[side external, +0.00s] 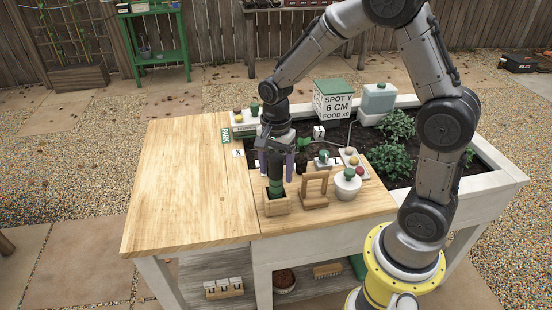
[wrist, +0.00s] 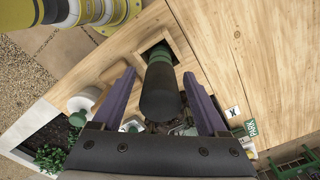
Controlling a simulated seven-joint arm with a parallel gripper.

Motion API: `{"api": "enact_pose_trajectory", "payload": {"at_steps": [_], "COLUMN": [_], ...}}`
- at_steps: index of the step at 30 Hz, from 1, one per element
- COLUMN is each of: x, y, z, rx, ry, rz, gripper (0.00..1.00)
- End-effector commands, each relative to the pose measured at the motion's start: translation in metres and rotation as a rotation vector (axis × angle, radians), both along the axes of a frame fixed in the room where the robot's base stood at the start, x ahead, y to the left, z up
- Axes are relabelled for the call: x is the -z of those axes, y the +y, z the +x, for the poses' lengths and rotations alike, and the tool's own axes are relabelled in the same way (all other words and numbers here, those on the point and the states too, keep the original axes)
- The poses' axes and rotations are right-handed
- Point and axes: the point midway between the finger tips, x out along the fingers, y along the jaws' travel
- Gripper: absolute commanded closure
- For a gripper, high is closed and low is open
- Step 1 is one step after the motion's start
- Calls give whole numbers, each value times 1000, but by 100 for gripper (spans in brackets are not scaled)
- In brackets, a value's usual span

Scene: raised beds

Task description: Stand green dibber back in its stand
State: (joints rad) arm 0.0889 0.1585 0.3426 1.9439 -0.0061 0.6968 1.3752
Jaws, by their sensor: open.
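The green dibber (side external: 275,187) stands upright with its lower end in a small wooden stand (side external: 277,208) at the front of the wooden top. In the wrist view its dark handle (wrist: 160,95) points toward the camera, and its green part enters the square opening of the stand (wrist: 149,41). My gripper (side external: 276,177) is above the stand with its purple fingers on either side of the dibber. In the wrist view a gap shows between the dibber and each finger, so my gripper (wrist: 159,73) is open. The dibber's tip is hidden inside the stand.
A wooden frame (side external: 314,189) stands just right of the stand, with a white jar (side external: 347,185) beyond it. The left wooden top (side external: 180,180) is clear.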

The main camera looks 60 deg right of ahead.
Motion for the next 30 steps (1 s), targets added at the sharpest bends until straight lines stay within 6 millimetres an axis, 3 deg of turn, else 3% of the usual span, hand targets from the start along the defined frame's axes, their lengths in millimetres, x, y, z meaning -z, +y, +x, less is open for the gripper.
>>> {"api": "enact_pose_trajectory", "payload": {"at_steps": [5, 15, 23, 26, 30], "x": [-24, -92, -119, -129, -152], "y": [0, 0, 1, 3, 10], "z": [2, 1, 0, -7, -38], "rx": [0, 0, -4, -55, -282], "ry": [-8, -6, -3, -23, -103], "rz": [-1, 0, -1, -2, -21], "gripper": [24, 24, 24, 24, 24]}}
